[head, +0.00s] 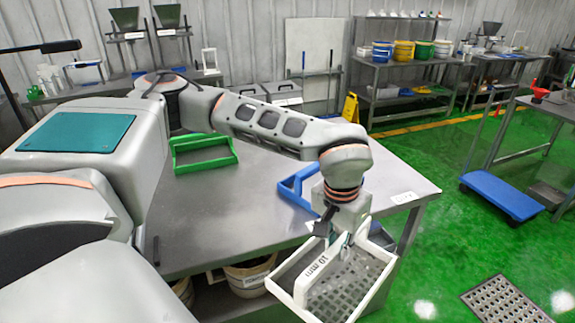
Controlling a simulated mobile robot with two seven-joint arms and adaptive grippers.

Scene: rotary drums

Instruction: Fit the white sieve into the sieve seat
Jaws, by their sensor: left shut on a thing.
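The white sieve (378,278) is a rectangular frame with a perforated grey mesh floor and a raised plate marked "10 mm". It hangs tilted beyond the near right edge of the steel table. My left gripper (343,232) is shut on the sieve at the top of its marked plate, and the fingertips are partly hidden. My right gripper is out of view. I cannot make out which thing is the sieve seat.
A green frame (187,168) and a blue frame (292,192) lie on the steel table (225,220); my arm partly hides the blue one. Buckets (250,275) stand under the table. A blue cart (502,197) is on the right. Green floor is free between.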

